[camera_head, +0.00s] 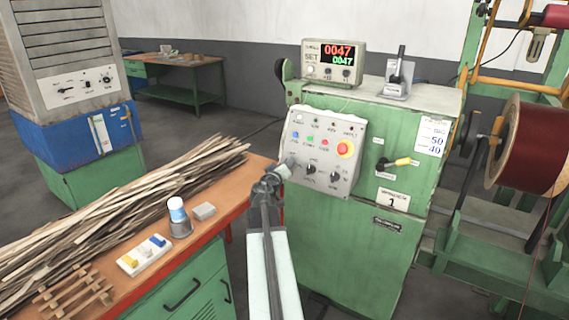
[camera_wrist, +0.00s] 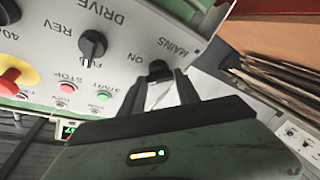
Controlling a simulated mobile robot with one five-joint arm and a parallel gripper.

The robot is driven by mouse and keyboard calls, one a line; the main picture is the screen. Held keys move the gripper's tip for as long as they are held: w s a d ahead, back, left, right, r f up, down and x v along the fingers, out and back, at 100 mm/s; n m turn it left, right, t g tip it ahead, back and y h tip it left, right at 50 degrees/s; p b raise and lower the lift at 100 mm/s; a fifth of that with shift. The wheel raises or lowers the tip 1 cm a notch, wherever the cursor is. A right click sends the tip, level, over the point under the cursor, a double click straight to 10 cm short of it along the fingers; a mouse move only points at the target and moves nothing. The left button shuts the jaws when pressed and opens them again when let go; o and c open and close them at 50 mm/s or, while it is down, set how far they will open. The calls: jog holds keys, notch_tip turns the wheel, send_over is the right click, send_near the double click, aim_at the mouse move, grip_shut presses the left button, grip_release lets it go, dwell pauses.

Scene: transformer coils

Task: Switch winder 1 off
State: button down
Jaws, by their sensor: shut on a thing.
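Winder 1 is a green cabinet (camera_head: 345,235) with a label plate (camera_head: 392,200) bearing a 1. Its grey sloped control panel (camera_head: 322,190) carries several coloured buttons, black knobs and a red emergency button (camera_head: 345,148) on yellow. In the wrist view the panel (camera_wrist: 125,52) appears turned around, with the black mains knob (camera_wrist: 160,69) near its edge and "ON" beside it. My gripper (camera_wrist: 163,84) is shut on this knob, and its fingers partly hide it. In the head view my gripper (camera_head: 283,170) is at the panel's lower left. The counter (camera_head: 312,73) shows lit digits, 0047.
A red-brown wire spool (camera_head: 535,145) is at right. A yellow-handled lever (camera_head: 400,162) sticks out of the cabinet.

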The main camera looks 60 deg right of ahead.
jog(key=shift+s+r+n+t+y+p, duration=0.15)
jog(key=shift+n+y+p, duration=0.4)
jog(key=shift+n+p, duration=0.8)
jog(key=shift+w+n+t+y+p, duration=0.15)
jog(key=shift+n+y+p, duration=0.45)
jog(key=shift+n, duration=1.4)
jog(key=shift+s+r+n+t+y+p, duration=0.15)
jog(key=shift+n+y+p, duration=0.4)
jog(key=shift+n+p, duration=0.8)
jog(key=shift+f+n+b, duration=0.1)
jog(key=shift+n+b, duration=0.2)
jog(key=shift+n, duration=0.2)
jog(key=c, duration=0.9)
grip_release()
jog(key=p+v, duration=0.2)
jog(key=v, duration=0.5)
jog(key=shift+s+a+p, duration=0.15)
jog(key=shift+a+p, duration=0.15)
jog(key=shift+p, duration=0.1)
